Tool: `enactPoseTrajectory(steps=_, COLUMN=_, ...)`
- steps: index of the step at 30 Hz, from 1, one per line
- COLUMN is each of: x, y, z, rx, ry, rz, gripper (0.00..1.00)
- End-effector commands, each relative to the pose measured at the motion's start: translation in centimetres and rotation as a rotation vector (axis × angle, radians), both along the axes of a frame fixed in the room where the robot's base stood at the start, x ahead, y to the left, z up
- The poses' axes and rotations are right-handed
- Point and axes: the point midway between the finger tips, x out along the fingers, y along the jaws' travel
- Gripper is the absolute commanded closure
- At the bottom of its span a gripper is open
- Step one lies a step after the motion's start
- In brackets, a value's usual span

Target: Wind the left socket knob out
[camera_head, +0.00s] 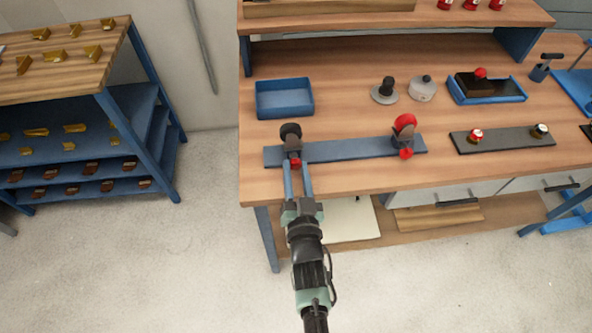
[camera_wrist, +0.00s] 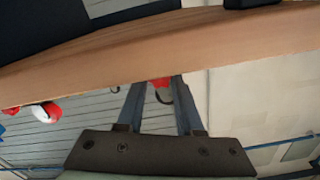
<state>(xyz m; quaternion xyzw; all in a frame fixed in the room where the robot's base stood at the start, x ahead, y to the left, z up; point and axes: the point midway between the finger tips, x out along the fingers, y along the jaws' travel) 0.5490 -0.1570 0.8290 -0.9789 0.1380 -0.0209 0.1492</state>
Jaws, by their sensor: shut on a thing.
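A long blue-grey rail (camera_head: 345,151) lies along the front of the bench and carries two upright sockets. The left socket has a dark round top (camera_head: 290,131) and a small red knob (camera_head: 295,162) on its front side. The right socket has a red round top (camera_head: 404,121) and its own red knob (camera_head: 406,153). My gripper (camera_head: 297,167) reaches up from the front, its two blue fingers shut on the left red knob. In the wrist view the red knob (camera_wrist: 160,83) shows between the fingertips, partly hidden by them.
A blue tray (camera_head: 285,98) stands behind the left socket. A dark knob on a round base (camera_head: 385,90) and a grey round part (camera_head: 422,88) stand behind the rail. A dark strip (camera_head: 503,137) with two small knobs lies to the right. The bench edge is close below my fingers.

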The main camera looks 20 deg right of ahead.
Motion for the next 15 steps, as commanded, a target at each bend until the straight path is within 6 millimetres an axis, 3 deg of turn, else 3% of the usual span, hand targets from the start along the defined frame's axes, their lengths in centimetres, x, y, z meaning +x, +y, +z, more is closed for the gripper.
enactPoseTrajectory(steps=15, x=-0.01, y=0.00, z=-0.24, rx=-0.354, ry=0.101, rz=0.000, gripper=1.00)
